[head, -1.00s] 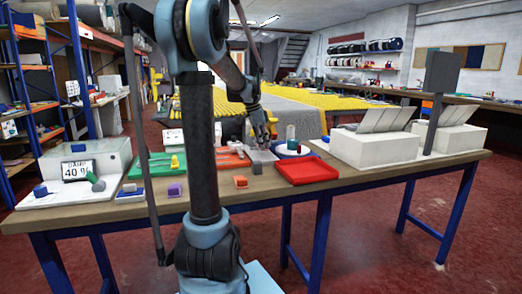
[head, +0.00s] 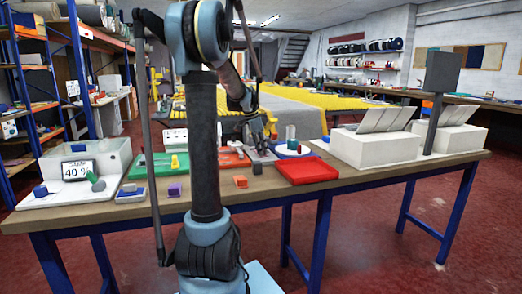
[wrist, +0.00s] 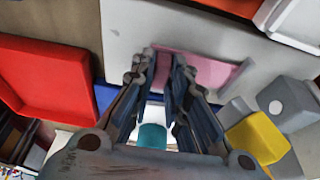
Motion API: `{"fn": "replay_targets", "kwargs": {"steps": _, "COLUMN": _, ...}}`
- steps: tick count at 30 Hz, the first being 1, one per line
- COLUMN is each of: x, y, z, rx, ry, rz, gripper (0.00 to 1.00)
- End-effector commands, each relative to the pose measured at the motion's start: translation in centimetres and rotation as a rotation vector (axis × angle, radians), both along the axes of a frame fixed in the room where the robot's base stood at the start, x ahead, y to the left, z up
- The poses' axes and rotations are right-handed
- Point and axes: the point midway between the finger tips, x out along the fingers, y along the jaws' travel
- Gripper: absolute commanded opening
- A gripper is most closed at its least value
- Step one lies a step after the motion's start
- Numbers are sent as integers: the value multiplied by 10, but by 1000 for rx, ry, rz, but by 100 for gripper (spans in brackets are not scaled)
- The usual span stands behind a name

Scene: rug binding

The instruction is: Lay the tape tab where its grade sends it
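A flat pink piece (wrist: 205,70), possibly the tape tab, lies on or just above a pale grey surface (wrist: 120,25) in the wrist view. The fingertips of my gripper (wrist: 165,62) are at its left part, with a narrow gap between them where pink shows. I cannot tell whether they press on it. In the head view my gripper (head: 262,150) points down low over the grey plate on the bench, between the orange-red tray (head: 232,160) and the round blue-rimmed stand (head: 306,151). The pink piece cannot be made out there.
A red tray (head: 305,171) sits at the bench front, also left in the wrist view (wrist: 45,80). A green tray (head: 150,168) lies left. A small orange block (head: 240,182) and purple block (head: 175,190) are in front. White slanted-top boxes (head: 365,148) stand right. A display (head: 77,170) stands left.

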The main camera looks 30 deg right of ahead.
Motion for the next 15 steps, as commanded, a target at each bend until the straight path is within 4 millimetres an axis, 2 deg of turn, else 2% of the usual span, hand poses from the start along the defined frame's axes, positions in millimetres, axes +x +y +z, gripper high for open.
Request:
{"fn": "replay_targets", "kwargs": {"steps": 1, "x": 0, "y": 0, "z": 0, "rx": 0, "ry": 0, "rz": 0, "gripper": 28}}
{"fn": "replay_targets", "kwargs": {"steps": 2, "x": 0, "y": 0, "z": 0, "rx": 0, "ry": 0, "rz": 0, "gripper": 34}}
{"fn": "replay_targets", "kwargs": {"steps": 15, "x": 0, "y": 1, "z": 5, "rx": 0, "ry": 0, "rz": 0, "gripper": 34}}
